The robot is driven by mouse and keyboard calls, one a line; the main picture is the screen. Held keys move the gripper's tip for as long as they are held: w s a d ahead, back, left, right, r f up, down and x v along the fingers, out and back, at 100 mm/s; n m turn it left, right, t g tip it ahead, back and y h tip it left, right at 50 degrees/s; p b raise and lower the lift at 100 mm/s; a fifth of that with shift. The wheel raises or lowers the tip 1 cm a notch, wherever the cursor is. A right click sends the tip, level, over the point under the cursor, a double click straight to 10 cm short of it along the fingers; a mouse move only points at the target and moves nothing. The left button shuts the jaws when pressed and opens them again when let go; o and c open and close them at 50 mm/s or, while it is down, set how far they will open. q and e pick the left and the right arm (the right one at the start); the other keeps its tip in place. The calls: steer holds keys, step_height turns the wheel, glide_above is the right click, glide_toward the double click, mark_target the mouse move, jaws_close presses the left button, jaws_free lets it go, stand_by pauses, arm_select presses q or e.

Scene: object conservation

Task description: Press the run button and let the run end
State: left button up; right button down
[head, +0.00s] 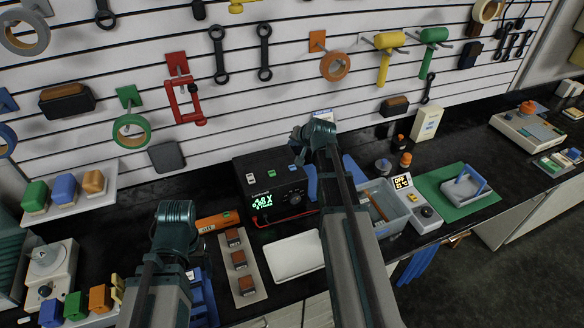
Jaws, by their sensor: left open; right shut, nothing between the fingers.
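A black box (257,170) stands in the middle of the bench, with a lit green display (262,201) and a round dark knob (295,198) on its front. Small white, green and blue pieces sit along its top. I cannot tell which part is the run button. My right gripper (298,146) is shut and empty, just above the box's back right; its tips are mostly hidden. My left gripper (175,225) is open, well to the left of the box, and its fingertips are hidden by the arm.
A grey bin (372,186) and a unit reading OFF (402,183) stand to the right. A white tray (294,257) and a strip with brown blocks (240,290) lie in front. A green mat (430,188) lies further right. Tools hang on the slatted wall (290,20) behind.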

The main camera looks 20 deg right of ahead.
mark_target(293, 170)
steer(key=shift+f+b, duration=4.3)
steer(key=shift+f, duration=0.1)
steer(key=shift+f+b, duration=0.4)
steer(key=shift+f+b, duration=0.35)
steer(key=shift+b, duration=0.05)
steer(key=shift+r, duration=0.1)
steer(key=shift+r+p, duration=0.7)
steer(key=shift+p, duration=0.15)
step_height(293, 170, up, 5)
steer(key=p, duration=0.5)
steer(key=shift+r, duration=0.1)
